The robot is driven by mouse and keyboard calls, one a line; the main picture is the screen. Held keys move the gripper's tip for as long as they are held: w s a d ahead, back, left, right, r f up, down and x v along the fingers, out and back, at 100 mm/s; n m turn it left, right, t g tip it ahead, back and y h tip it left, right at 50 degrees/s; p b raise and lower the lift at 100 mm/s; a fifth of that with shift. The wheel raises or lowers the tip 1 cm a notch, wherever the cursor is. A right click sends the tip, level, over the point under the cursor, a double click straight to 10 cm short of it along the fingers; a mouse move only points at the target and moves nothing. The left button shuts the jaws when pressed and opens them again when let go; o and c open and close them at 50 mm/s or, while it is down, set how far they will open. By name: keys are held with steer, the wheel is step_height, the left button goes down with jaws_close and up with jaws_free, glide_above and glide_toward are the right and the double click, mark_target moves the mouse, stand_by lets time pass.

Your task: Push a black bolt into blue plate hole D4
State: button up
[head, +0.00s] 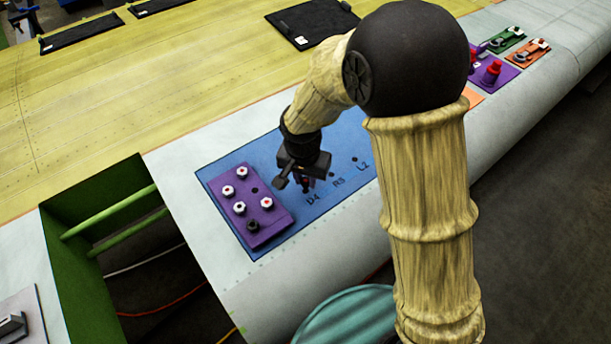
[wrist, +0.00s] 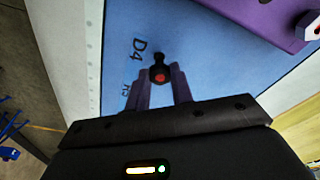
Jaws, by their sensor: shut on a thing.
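My gripper (head: 303,182) is low over the plate beside the D4 label. In the wrist view, my gripper's two purple fingers (wrist: 164,84) are shut on a black bolt (wrist: 159,74) with a red centre on its head. The D4 label (wrist: 138,49) is just left of the bolt. Hole D4 is not clearly visible; a dark spot shows at the bolt's far end. I cannot tell whether the bolt's tip is in the hole.
A purple block (head: 262,230) with several white, red-centred bolts and a black one (head: 253,225) stands on the plate, left of my gripper. An open green bay (head: 110,215) is farther left. Purple, green and orange fixtures (head: 508,40) are at upper right.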

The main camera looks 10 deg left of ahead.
steer(key=shift+s+f, duration=0.1)
steer(key=shift+f, duration=0.1)
stand_by(0.4)
steer(key=shift+f+b, duration=1.05)
steer(key=shift+b, duration=0.05)
steer(key=o, duration=1)
steer(key=shift+o, duration=0.2)
steer(key=shift+r, duration=0.1)
step_height(320, 180, up, 17)
steer(key=s+b, duration=0.2)
